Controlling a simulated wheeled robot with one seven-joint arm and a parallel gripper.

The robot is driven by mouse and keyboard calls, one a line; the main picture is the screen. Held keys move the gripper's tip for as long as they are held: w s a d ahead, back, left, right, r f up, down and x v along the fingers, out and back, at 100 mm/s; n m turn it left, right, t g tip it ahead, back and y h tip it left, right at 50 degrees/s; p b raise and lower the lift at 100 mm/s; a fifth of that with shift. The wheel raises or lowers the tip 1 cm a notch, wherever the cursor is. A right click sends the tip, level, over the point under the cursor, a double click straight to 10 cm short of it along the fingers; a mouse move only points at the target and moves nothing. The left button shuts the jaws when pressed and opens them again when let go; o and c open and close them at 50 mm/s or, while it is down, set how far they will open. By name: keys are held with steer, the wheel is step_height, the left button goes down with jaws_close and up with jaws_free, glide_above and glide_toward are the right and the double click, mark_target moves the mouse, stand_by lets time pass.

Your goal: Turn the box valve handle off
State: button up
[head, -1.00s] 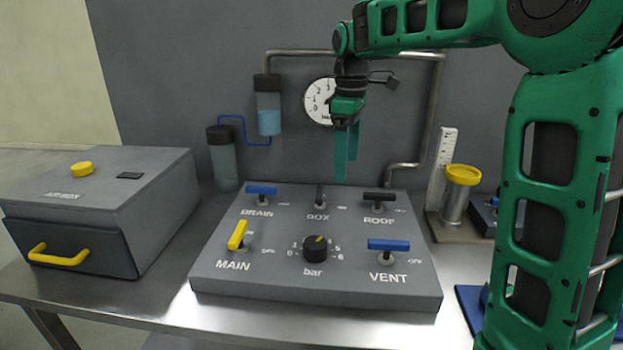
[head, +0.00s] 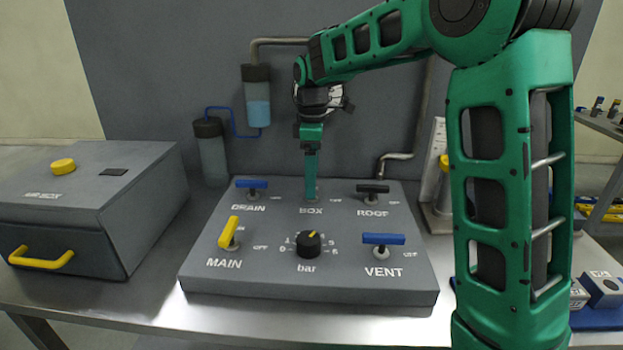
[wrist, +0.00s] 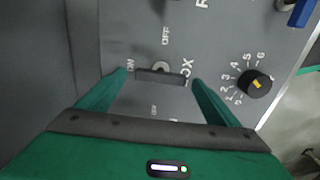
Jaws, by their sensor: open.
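The BOX valve handle (wrist: 160,77) is a dark bar on the grey valve panel (head: 215,285). In the wrist view its long axis runs between the ON mark and the BOX label, and the OFF mark lies to its side. My gripper (wrist: 161,76) is open, with one green fingertip off each end of the bar; I cannot tell if either touches it. In the head view my gripper (head: 311,195) points straight down at the BOX valve, and its fingers hide the handle.
The blue DRAIN handle (head: 251,184) and black ROOF handle (head: 373,188) flank BOX. The yellow MAIN handle (head: 229,232), bar knob (head: 308,244) and blue VENT handle (head: 383,239) lie nearer. The airbox (head: 90,205) stands left; pipes run behind.

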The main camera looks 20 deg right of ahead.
steer(key=shift+f, duration=0.45)
steer(key=c, duration=1.1)
steer(key=shift+o, duration=0.2)
